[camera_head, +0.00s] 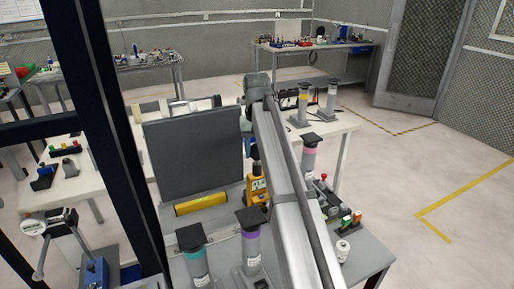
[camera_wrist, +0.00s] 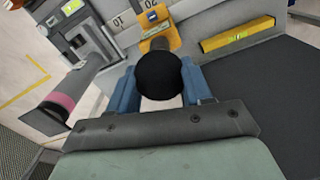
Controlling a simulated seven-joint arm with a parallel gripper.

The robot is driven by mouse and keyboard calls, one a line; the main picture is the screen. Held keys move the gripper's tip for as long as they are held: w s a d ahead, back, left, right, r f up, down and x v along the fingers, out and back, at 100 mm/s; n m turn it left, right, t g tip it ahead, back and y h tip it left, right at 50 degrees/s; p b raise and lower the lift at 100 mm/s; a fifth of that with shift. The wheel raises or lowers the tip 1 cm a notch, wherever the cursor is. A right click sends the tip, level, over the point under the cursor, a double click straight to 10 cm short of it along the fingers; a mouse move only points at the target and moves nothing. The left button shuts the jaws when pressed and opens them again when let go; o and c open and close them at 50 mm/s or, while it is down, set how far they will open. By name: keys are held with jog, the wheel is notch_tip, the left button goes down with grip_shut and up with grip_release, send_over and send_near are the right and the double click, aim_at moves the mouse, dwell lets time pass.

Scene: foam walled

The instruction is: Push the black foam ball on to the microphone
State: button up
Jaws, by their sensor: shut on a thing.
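The black foam ball (camera_wrist: 158,76) sits between the two blue fingers of my gripper (camera_wrist: 160,88) in the wrist view. My gripper is shut on it. Just beyond the ball is a yellow hand-held meter (camera_wrist: 158,36) with a small screen. In the head view the meter (camera_head: 257,188) stands upright on the grey bench, and the ball (camera_head: 254,153) shows small and dark above its top end.
A dark grey foam panel (camera_head: 195,152) stands left of the meter, with a yellow bar (camera_head: 201,204) at its foot. Grey posts with coloured bands, such as the pink-banded one (camera_head: 309,156), stand close around. A small white bottle (camera_head: 342,250) is at the bench's right.

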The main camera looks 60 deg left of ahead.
jog(key=shift+f, duration=1.05)
jog(key=o, duration=1.1)
notch_tip(320, 180, up, 12)
dwell(0.5)
